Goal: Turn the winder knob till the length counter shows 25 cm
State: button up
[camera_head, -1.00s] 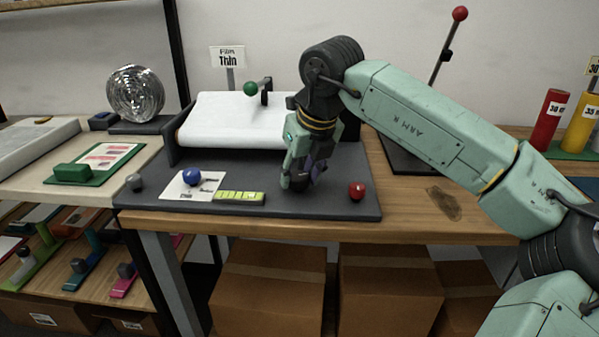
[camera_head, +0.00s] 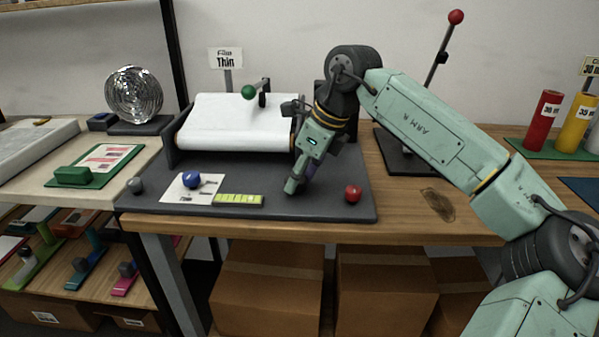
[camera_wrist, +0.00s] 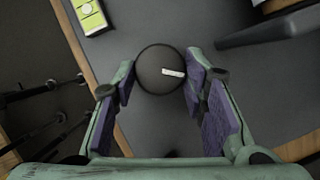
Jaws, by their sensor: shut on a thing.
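The winder knob (camera_wrist: 158,76) is a dark round knob with a white mark on top, and it shows between my two fingers in the wrist view. My gripper (camera_wrist: 159,82) is shut on it, with purple pads at its left and right sides. In the head view my gripper (camera_head: 291,188) points down at the front right of the grey winder base (camera_head: 330,205), and it hides the knob. The length counter (camera_head: 238,200) is a yellow-green strip left of my gripper; its reading is too small to tell. It shows partly in the wrist view (camera_wrist: 91,14).
A blue ball knob (camera_head: 191,180) on a white card, a grey ball (camera_head: 136,185) and a red ball (camera_head: 353,193) stand on the base. A white film roll (camera_head: 235,135) lies behind, with a green ball lever (camera_head: 249,92). Red and yellow rolls stand far right.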

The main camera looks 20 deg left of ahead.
dwell(0.4)
jog(key=o, duration=1.2)
jog(key=shift+c, duration=0.2)
jog(key=shift+r, duration=0.1)
jog(key=v, duration=1.2)
